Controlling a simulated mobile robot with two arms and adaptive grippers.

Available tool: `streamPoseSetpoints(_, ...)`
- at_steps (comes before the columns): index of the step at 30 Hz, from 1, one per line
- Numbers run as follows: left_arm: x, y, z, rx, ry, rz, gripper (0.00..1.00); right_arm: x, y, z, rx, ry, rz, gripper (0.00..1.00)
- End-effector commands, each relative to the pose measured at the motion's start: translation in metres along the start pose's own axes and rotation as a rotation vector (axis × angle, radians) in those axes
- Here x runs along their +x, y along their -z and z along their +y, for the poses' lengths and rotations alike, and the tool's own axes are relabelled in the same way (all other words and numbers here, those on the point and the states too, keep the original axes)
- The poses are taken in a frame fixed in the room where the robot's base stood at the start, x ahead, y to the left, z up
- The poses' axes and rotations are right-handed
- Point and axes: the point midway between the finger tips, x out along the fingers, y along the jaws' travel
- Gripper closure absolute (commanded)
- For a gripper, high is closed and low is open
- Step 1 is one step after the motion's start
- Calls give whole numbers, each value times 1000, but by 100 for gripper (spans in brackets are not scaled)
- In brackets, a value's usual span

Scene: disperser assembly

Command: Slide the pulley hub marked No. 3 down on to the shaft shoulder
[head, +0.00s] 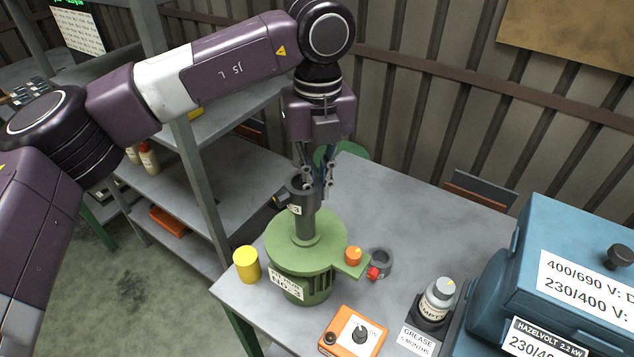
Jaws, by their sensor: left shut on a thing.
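My left gripper (317,187) points down at the table's middle and is shut on the pulley hub (297,188), a dark grey cylinder with a white label reading 3. The fingers partly cover the hub's right side. My right gripper is not in view.
A yellow cylinder (246,265) stands left of the disperser. An orange knob (353,256) and a grey ring with a red part (381,263) are right of it. In front are an orange box (354,333) and a bottle (438,301). A blue motor (580,265) fills the right.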

Motion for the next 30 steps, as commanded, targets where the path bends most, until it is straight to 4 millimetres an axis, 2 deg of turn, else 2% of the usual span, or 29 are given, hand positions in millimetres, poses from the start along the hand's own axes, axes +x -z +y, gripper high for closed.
streamPoseSetpoints(30, -2, 1, 0, 0, 2, -2, 100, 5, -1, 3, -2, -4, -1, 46)
